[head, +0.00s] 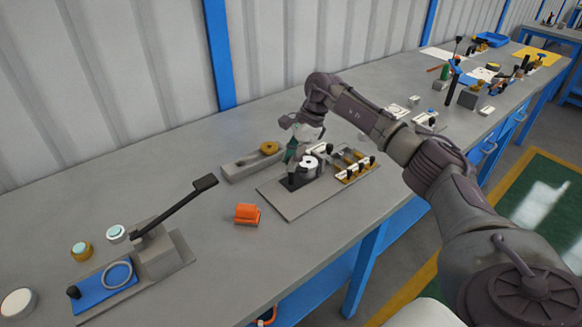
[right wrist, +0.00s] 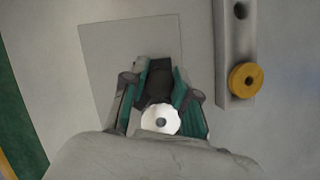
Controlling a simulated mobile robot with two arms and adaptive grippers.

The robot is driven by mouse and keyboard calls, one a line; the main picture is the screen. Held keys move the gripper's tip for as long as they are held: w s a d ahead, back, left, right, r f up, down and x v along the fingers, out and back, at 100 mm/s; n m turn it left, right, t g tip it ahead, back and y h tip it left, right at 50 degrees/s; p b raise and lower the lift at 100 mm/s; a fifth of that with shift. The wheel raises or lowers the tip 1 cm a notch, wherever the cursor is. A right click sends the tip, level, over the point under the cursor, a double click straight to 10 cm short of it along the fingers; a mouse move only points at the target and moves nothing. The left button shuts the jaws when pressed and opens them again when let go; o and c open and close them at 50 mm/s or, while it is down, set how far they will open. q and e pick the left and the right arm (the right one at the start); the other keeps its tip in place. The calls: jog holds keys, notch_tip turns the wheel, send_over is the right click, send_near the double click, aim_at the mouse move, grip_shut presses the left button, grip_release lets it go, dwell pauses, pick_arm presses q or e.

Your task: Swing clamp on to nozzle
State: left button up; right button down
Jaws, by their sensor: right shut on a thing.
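A pale round part with a dark centre hole, which looks like the nozzle end of the shell (head: 309,164), stands on the grey fixture plate (head: 290,206). It also shows as a white disc in the right wrist view (right wrist: 160,119). My right gripper (head: 294,153) is down at the left side of this part. In the right wrist view its green-sided fingers (right wrist: 161,90) are shut on a dark piece (right wrist: 159,82), which may be the clamp; its far end and the contact are partly hidden. I cannot tell whether the clamp touches the nozzle. My left gripper is not in view.
Several brass-and-black pieces (head: 351,165) stand on the plate's right side. A grey rail with a yellow knob (head: 269,147) lies behind left. An orange block (head: 247,214) sits in front. A lever press (head: 163,250) stands at left. Bench between them is clear.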

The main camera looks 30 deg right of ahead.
jog(key=n+g+b, duration=0.1)
jog(key=n+b, duration=0.1)
jog(key=n, duration=0.2)
jog(key=shift+n+g, duration=0.3)
jog(key=shift+g, duration=0.1)
jog(key=n+g+b, duration=0.1)
jog(key=n, duration=0.3)
jog(key=shift+b, duration=0.35)
jog(key=shift+n+g+h, duration=0.3)
jog(key=c, duration=0.9)
grip_release()
notch_tip(320, 180, up, 10)
